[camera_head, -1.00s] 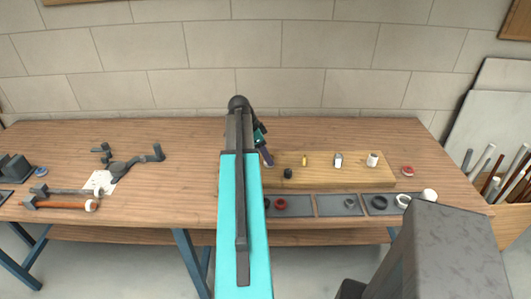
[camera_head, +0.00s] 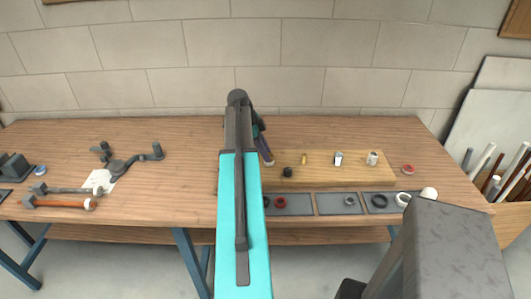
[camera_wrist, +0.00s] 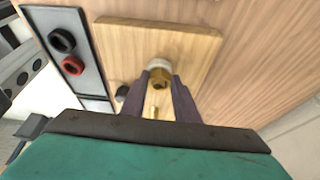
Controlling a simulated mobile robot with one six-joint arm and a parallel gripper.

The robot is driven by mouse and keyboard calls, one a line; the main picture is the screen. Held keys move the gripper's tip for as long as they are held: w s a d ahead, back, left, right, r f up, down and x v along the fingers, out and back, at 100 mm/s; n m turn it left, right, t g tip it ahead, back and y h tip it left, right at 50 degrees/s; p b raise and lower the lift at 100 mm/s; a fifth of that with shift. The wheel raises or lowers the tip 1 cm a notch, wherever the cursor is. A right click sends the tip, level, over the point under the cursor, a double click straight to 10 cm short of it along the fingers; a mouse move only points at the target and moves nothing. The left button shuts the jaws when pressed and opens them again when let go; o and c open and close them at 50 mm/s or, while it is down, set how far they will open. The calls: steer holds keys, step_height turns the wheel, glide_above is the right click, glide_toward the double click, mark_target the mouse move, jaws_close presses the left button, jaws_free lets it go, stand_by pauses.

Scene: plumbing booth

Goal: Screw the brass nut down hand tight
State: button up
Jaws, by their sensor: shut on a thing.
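My gripper (camera_wrist: 162,84) is shut on the nut, with one dark finger on each side. How far the nut is threaded on cannot be told. In the head view my gripper (camera_head: 266,155) is at the left end of the board (camera_head: 350,179), partly behind my arm, and the nut is hidden there.
Grey trays (camera_head: 327,210) with rings lie in front. Tools, including an orange-handled one (camera_head: 62,204), lie left. The table between is clear.

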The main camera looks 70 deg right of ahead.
steer(key=shift+m, duration=0.3)
steer(key=shift+d, duration=0.1)
steer(key=shift+w+d+m+y, duration=0.15)
steer(key=shift+m+y, duration=0.35)
steer(key=shift+m, duration=0.5)
steer(key=shift+d+m+y+b, duration=0.1)
steer(key=shift+m+y+b, duration=0.3)
steer(key=shift+m, duration=0.8)
steer(key=o, duration=2)
steer(key=shift+c, duration=0.2)
steer(key=shift+r, duration=0.1)
steer(key=shift+r+p, duration=1.15)
steer(key=shift+r, duration=1.2)
